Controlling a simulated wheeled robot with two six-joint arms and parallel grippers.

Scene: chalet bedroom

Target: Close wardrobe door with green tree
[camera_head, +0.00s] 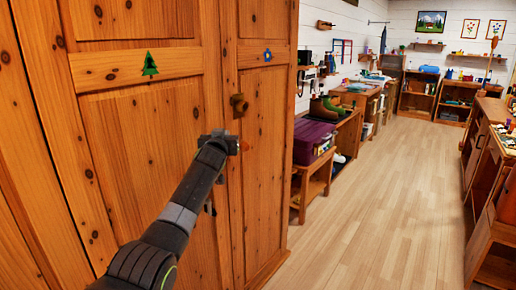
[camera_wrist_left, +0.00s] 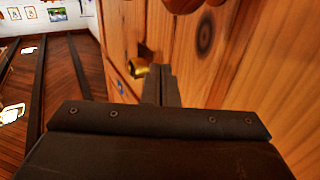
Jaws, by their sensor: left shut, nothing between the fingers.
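The wardrobe door with the green tree (camera_head: 150,120) is a tall knotty-pine panel door filling the left of the head view. The green tree (camera_head: 149,65) is on its middle rail. It appears nearly in line with the neighbouring door (camera_head: 263,130), which bears a blue emblem (camera_head: 267,54); I cannot tell whether a gap is left. A knob (camera_head: 238,104) shows near where the doors meet. My left gripper (camera_head: 238,145) is shut and empty, just below the knob, in front of the wood. In the left wrist view its fingers (camera_wrist_left: 162,86) are close to the wood; contact is unclear.
A purple chest (camera_head: 313,140) sits on a low wooden stand right of the wardrobe. Benches and shelves with small items line the wall beyond. Wooden cabinets (camera_head: 480,155) stand at the right edge. The plank floor (camera_head: 390,200) between is clear.

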